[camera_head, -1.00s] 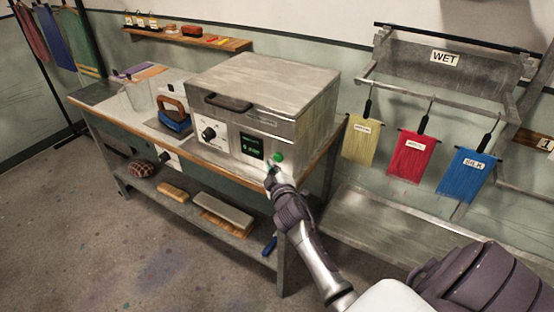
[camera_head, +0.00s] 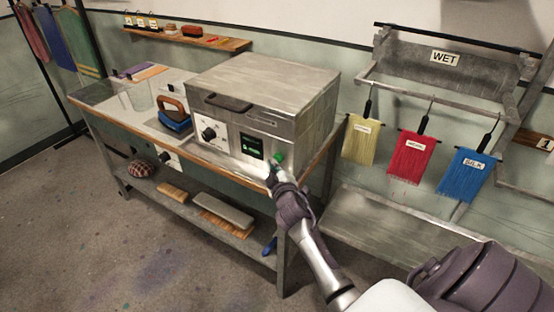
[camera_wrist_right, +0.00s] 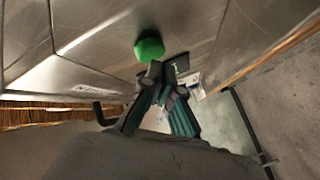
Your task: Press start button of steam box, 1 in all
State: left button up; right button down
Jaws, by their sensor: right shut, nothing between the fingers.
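The steam box (camera_head: 262,105) is a grey metal box with a handled lid, standing on the bench. Its front has a black dial (camera_head: 208,134), a small dark display with green text (camera_head: 252,146) and a green start button (camera_head: 279,159). My right gripper (camera_head: 272,172) is shut and empty, with its tips just below and in front of the button. In the right wrist view the green button (camera_wrist_right: 149,49) shows just beyond the tips of my right gripper (camera_wrist_right: 156,70). I cannot tell whether they touch. My left gripper is not in view.
Yellow, red (camera_head: 411,158) and blue fringed swatches hang from a rack at the right, above a metal trough (camera_head: 385,225). The lower shelf holds brushes (camera_head: 222,212).

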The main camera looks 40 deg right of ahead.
jog(key=shift+w+d, duration=0.2)
jog(key=shift+d, duration=0.35)
dwell(0.8)
jog(key=shift+a, duration=0.15)
jog(key=shift+s+a, duration=0.4)
jog(key=shift+a, duration=0.35)
jog(key=a, duration=0.1)
jog(key=s+a, duration=0.1)
jog(key=a, duration=0.2)
jog(key=shift+s+a, duration=0.3)
jog(key=shift+s, duration=0.1)
dwell(0.7)
